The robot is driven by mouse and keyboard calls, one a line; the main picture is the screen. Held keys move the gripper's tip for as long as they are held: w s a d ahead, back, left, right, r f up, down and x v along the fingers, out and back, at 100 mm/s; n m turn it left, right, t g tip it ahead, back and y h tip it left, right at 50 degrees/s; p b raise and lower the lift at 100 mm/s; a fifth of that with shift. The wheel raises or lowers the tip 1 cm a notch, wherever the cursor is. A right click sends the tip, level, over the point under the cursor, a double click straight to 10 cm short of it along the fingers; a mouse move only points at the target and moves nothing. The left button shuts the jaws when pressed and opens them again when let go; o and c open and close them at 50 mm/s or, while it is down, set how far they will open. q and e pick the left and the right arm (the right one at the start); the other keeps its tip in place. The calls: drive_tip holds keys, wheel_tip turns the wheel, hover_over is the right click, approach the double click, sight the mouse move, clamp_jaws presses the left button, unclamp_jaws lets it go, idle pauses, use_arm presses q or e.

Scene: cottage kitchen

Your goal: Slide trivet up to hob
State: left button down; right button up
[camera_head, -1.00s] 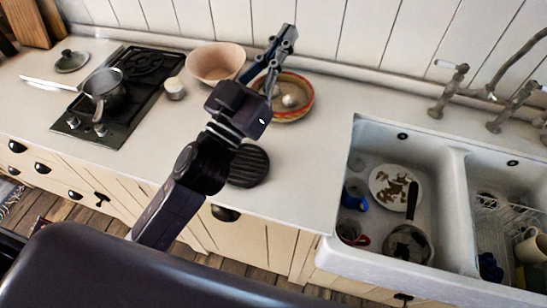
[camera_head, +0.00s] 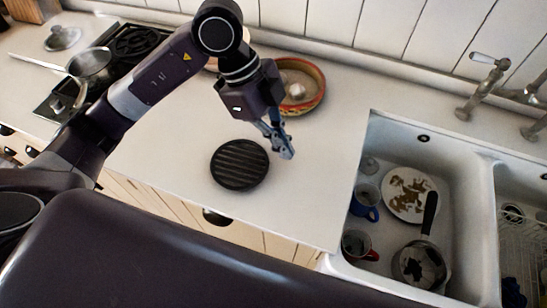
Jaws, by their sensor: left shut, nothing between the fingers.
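The trivet (camera_head: 240,165) is a round, black, ridged disc lying flat on the pale worktop, left of the sink. My left gripper (camera_head: 286,152) is shut and empty, pointing down just to the right of the trivet, with a small gap seen between them. The black hob (camera_head: 130,44) is at the upper left, partly hidden by my left arm. My right gripper is out of view.
A metal pan (camera_head: 90,66) stands on the hob. A patterned bowl (camera_head: 318,88) sits behind the gripper. A white sink (camera_head: 372,128) with dishes is to the right. The worktop between trivet and hob looks clear where visible.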

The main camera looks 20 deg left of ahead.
sight(240, 164)
use_arm(q)
drive_tip(key=shift+n+y, duration=0.4)
drive_tip(key=shift+y, duration=0.2)
drive_tip(key=f, duration=0.3)
drive_tip(key=f+p, duration=0.1)
drive_tip(key=f, duration=0.2)
drive_tip(key=f+p, duration=0.1)
drive_tip(key=f, duration=0.2)
drive_tip(key=shift+w+d+f, duration=0.1)
drive_tip(key=shift+d+f, duration=0.05)
drive_tip(key=shift+d, duration=0.2)
drive_tip(key=a, duration=0.1)
drive_tip(key=a+p, duration=0.1)
drive_tip(key=a, duration=0.1)
drive_tip(key=shift+w+f+p, duration=0.2)
drive_tip(key=shift+p, duration=0.1)
drive_tip(key=shift+a, duration=0.45)
drive_tip(key=shift+w+f, duration=0.1)
